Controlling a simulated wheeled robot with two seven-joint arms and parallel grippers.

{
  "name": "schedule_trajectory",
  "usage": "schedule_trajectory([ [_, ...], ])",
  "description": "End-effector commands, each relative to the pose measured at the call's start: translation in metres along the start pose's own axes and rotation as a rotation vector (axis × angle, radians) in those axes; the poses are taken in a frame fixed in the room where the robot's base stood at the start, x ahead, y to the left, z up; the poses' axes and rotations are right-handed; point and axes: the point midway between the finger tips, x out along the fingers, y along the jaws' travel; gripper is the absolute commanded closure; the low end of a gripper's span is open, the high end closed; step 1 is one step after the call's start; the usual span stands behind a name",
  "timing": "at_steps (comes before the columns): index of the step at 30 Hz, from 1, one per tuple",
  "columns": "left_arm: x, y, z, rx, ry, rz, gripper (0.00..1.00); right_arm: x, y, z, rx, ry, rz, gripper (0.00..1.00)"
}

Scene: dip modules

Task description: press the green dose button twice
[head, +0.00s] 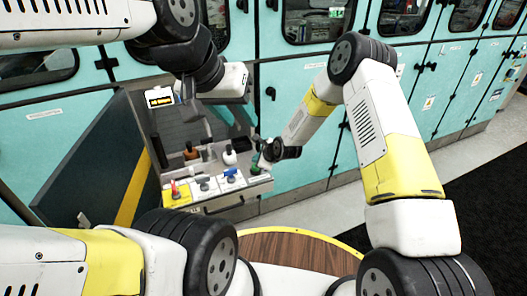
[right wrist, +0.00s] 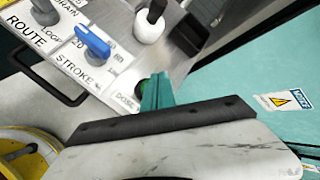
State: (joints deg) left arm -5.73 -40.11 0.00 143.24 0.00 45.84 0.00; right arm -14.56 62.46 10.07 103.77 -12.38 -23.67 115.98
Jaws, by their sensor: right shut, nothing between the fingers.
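The green dose button (right wrist: 143,87) sits by the DOSE label at the edge of the light control panel (head: 215,200). In the right wrist view it is mostly hidden behind my right gripper's fingers. My right gripper (right wrist: 158,91) is shut and empty, with its teal fingertips at the button. I cannot tell whether they touch it or hover just over it. In the head view, my right gripper (head: 262,160) is at the panel's right end, above the green button (head: 256,169). My left gripper (head: 207,125) is higher, behind the panel; its jaws are too unclear to read.
A blue lever (right wrist: 92,41) marked STROKE, a grey knob (right wrist: 45,12) and a white round-based knob (right wrist: 149,25) stand on the panel. A red knob (head: 175,189) is at its left end. A dark board (head: 95,160) stands left of the panel. Teal cabinets (head: 300,80) line the back.

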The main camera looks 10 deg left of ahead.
Motion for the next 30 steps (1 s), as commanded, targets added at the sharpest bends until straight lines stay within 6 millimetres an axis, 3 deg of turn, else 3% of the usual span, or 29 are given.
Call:
schedule_trajectory([
  [30, 0.0000, 0.0000, 0.0000, 0.000, 0.000, 0.000, 0.64, 0.0051, 0.0038, -0.0040, 0.002, 0.000, 0.000, 1.00],
])
